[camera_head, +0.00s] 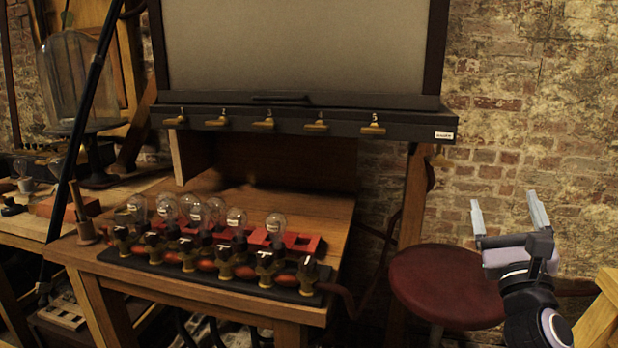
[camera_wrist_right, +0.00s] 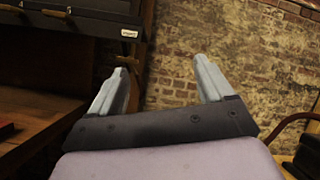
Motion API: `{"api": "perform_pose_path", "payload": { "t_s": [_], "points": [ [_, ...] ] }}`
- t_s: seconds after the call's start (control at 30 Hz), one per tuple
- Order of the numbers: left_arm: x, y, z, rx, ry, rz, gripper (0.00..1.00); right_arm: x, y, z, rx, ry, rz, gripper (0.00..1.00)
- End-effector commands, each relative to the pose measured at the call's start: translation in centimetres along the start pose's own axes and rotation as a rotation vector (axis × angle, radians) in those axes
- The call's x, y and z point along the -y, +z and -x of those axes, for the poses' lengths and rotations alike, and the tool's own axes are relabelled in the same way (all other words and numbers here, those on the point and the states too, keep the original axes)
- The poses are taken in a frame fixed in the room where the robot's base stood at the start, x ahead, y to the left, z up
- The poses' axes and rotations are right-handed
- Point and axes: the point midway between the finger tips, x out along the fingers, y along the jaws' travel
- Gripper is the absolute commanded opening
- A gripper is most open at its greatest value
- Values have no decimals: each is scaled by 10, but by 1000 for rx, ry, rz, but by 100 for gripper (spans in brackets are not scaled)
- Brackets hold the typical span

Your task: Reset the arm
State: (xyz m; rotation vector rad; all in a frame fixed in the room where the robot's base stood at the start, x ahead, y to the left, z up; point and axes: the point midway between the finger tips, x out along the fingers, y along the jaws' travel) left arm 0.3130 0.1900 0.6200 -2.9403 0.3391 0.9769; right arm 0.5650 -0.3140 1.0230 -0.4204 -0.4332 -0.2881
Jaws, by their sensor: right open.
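My right gripper (camera_head: 508,212) is raised at the right of the head view, above and to the right of the red stool. Its two pale fingers point up and stand apart, with nothing between them. In the right wrist view the same gripper (camera_wrist_right: 165,85) shows its fingers spread in front of the brick wall. My left gripper does not show in either view.
A wooden table (camera_head: 300,215) holds a black strip of brass terminals (camera_head: 220,268) and several glass bulbs or jars (camera_head: 236,219). A black shelf (camera_head: 300,122) with brass clips hangs above. A red stool (camera_head: 446,285) stands right. Brick wall (camera_head: 530,100) lies behind.

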Motion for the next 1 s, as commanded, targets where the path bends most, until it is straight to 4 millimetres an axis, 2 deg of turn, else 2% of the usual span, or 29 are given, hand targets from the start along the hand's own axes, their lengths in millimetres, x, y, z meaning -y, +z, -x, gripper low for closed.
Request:
{"api": "perform_pose_path", "payload": {
  "t_s": [0.1,0.37,0.4,0.67,0.87,1.0],
  "points": [
    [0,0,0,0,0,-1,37,26,-2,-6,33,10,134,81],
    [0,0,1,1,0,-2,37,71,4,-18,88,27,359,81],
    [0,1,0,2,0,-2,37,58,-4,-8,94,52,418,81],
    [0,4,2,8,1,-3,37,5,-34,46,204,213,881,81],
    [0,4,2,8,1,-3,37,-46,-73,112,340,419,1312,81],
    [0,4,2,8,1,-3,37,-75,-107,168,464,592,1604,81]
  ]
}}
